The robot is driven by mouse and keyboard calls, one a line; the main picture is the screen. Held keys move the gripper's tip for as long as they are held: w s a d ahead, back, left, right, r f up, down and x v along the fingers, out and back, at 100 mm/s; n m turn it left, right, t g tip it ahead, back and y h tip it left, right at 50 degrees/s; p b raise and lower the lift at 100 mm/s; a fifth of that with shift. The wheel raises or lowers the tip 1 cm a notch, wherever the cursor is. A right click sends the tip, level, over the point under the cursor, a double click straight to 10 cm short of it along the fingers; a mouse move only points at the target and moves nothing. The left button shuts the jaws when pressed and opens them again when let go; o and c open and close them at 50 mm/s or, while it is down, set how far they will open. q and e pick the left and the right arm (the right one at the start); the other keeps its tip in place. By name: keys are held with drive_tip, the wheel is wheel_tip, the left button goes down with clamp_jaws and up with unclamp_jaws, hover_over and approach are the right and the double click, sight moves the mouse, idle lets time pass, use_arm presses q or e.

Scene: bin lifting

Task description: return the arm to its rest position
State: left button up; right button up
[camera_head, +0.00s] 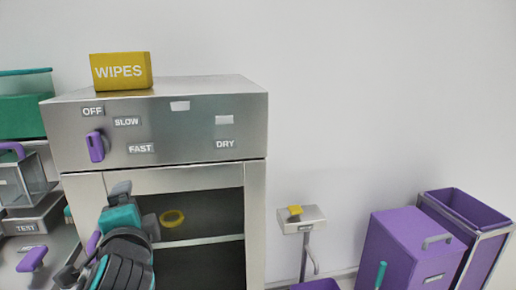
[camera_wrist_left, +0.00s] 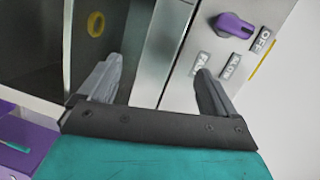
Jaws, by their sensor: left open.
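My left arm comes in from the lower left in the head view, and its gripper (camera_head: 121,190) is in front of the open bay of the steel cabinet (camera_head: 200,130). In the left wrist view the two grey fingers of the left gripper (camera_wrist_left: 160,90) are spread apart with nothing between them. The cabinet's front panel, with its purple knob (camera_wrist_left: 235,26), is beyond the fingers; the knob also shows in the head view (camera_head: 96,147). My right gripper is in neither view.
A yellow ring (camera_head: 172,218) is inside the bay. A yellow WIPES box (camera_head: 121,71) sits on the cabinet. Purple bins (camera_head: 405,248) stand at the lower right, near a small pedestal with a yellow top piece (camera_head: 295,211). A clear box (camera_head: 25,185) is at the left.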

use_arm(q)
drive_tip(key=s+d+f+g+h, duration=0.1)
drive_tip(key=d+f+h, duration=0.25)
drive_tip(key=f, duration=1.05)
drive_tip(key=s+d+f+n+g+h, duration=0.3)
drive_tip(key=s+f+n, duration=0.6)
drive_tip(key=s+f, duration=0.7)
wheel_tip(320, 180, down, 4)
drive_tip(key=shift+s+f+h, duration=0.15)
drive_tip(key=shift+s+h, duration=0.1)
drive_tip(key=shift+h, duration=1)
drive_tip(key=shift+d, duration=0.1)
